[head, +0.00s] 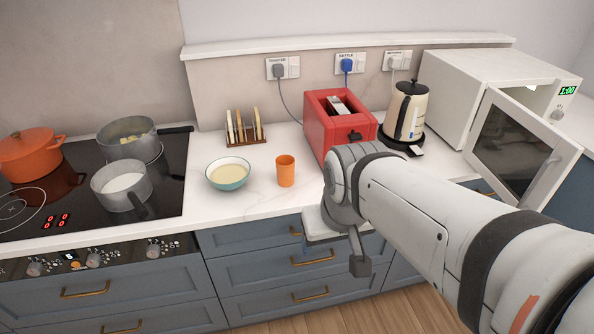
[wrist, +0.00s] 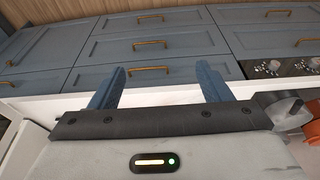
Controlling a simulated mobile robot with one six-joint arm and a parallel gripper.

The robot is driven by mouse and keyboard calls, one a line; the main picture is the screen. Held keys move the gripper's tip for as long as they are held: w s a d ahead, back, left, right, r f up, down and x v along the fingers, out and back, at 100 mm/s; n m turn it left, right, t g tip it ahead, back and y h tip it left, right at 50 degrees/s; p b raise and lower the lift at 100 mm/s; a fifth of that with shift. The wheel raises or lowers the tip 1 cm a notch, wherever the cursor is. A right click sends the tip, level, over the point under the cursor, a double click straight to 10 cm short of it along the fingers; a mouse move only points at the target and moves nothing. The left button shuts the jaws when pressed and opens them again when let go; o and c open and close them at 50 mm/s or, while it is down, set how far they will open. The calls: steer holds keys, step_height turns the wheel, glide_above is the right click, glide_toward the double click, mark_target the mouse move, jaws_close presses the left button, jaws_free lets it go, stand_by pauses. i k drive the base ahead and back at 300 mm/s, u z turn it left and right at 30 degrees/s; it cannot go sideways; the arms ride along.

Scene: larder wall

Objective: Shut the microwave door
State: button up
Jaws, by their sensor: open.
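The white microwave (head: 444,97) stands at the right end of the counter. Its door (head: 511,143), with a dark glass pane, is open and swung out over the counter's front edge. A handle (head: 553,160) is on the door's right part. My gripper (head: 338,252) is low in front of the drawers, left of the microwave and apart from the door; my arm hides part of it. In the wrist view, the two blue fingers of my gripper (wrist: 159,86) are spread with nothing between them. The microwave is not in the wrist view.
A red toaster (head: 328,132) and a kettle (head: 407,112) stand left of the microwave. An orange cup (head: 285,170), bowl (head: 228,182) and toast rack (head: 245,138) are farther left. Pots stand on the hob (head: 66,184). Floor is free before the drawers.

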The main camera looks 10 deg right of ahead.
mark_target(510, 146)
steer(key=z, duration=1.7)
steer(key=k, duration=1.15)
steer(key=u, duration=0.45)
steer(key=i, duration=1.6)
steer(key=z, duration=0.6)
